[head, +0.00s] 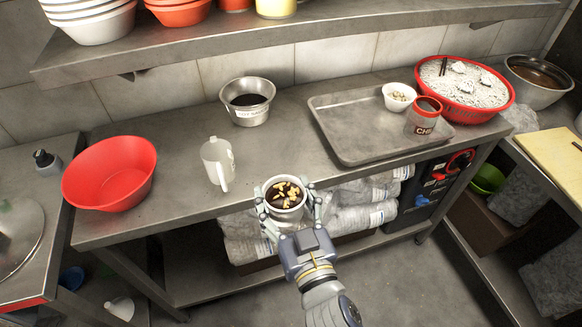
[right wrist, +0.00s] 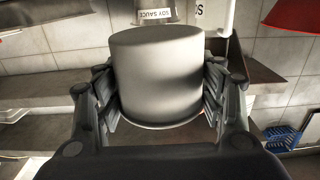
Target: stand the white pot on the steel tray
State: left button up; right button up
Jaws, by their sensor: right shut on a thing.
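The white pot (head: 284,197), filled with dark food and yellow pieces, is held in front of the table's front edge. My right gripper (head: 287,205) is shut on it, with a finger on each side. In the right wrist view the pot's plain side (right wrist: 156,75) fills the space between the fingers (right wrist: 158,95). The pot looks about upright. The steel tray (head: 345,145) lies on the table to the right of and behind the pot, apart from it. My left gripper is not in view.
A shelf (head: 290,38) hangs above.

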jog(key=shift+w, duration=0.4)
jog(key=w, duration=0.4)
jog(key=w+p, duration=0.1)
jog(key=w, duration=0.3)
jog(key=w+d+f+p, duration=0.1)
jog(key=w, duration=0.3)
jog(key=shift+w, duration=0.2)
jog(key=shift+w+d+f, duration=0.1)
jog(key=shift+w+f, duration=0.05)
jog(key=shift+w, duration=0.45)
jog(key=shift+w+f, duration=0.4)
jog(key=shift+f, duration=0.25)
jog(key=shift+w+f, duration=0.4)
jog(key=shift+f, duration=0.65)
